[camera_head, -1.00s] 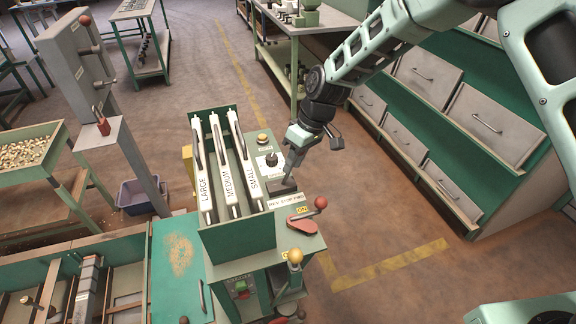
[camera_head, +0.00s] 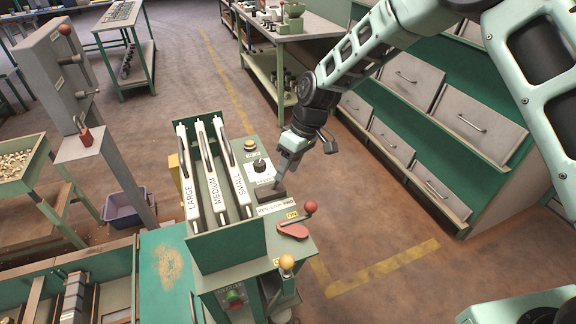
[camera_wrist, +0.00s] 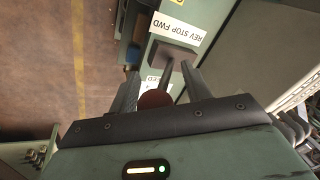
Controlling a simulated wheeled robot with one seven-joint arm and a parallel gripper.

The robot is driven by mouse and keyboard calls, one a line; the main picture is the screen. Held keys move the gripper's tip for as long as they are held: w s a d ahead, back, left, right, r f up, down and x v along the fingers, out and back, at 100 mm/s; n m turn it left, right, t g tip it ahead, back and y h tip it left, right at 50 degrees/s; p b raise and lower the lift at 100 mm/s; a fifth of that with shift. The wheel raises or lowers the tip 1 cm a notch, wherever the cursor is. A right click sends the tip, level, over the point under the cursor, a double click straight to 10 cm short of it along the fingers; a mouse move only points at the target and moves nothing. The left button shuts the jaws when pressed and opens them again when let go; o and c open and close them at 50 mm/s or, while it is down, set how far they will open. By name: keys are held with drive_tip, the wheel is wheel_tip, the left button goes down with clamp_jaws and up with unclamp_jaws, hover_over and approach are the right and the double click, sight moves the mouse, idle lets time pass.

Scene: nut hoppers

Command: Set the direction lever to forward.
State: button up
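The direction lever's dark box (camera_wrist: 174,54) sits on the green machine top, beside a white label (camera_wrist: 178,30) reading REV STOP FWD, upside down in the wrist view. A thin rod rises from the box to a dark red knob (camera_wrist: 154,99). My gripper (camera_wrist: 162,82) is open, with one finger on each side of the rod and knob. I cannot tell whether a finger touches the lever, or its exact setting.
A red-knobbed lever (camera_head: 311,207) marked ON stands close to the right of the label. A selector dial (camera_head: 261,165) and a yellow button (camera_head: 250,145) lie behind. LARGE, MEDIUM and SMALL chutes (camera_head: 219,190) are at the left. Floor right of the machine is clear.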

drive_tip(key=b+v, duration=0.2)
drive_tip(key=v, duration=1.5)
drive_tip(key=shift+r, duration=0.25)
drive_tip(key=s+a+h, duration=0.2)
drive_tip(key=s+a, duration=0.1)
drive_tip(key=s, duration=1.5)
drive_tip(key=s+d+f+m, duration=0.1)
drive_tip(key=s+d, duration=0.2)
drive_tip(key=s, duration=0.5)
drive_tip(key=s+d+f+m+t+h, duration=0.1)
drive_tip(key=s+d+f, duration=0.1)
drive_tip(key=s, duration=0.5)
drive_tip(key=shift+s+d, duration=0.35)
drive_tip(key=shift+d, duration=0.25)
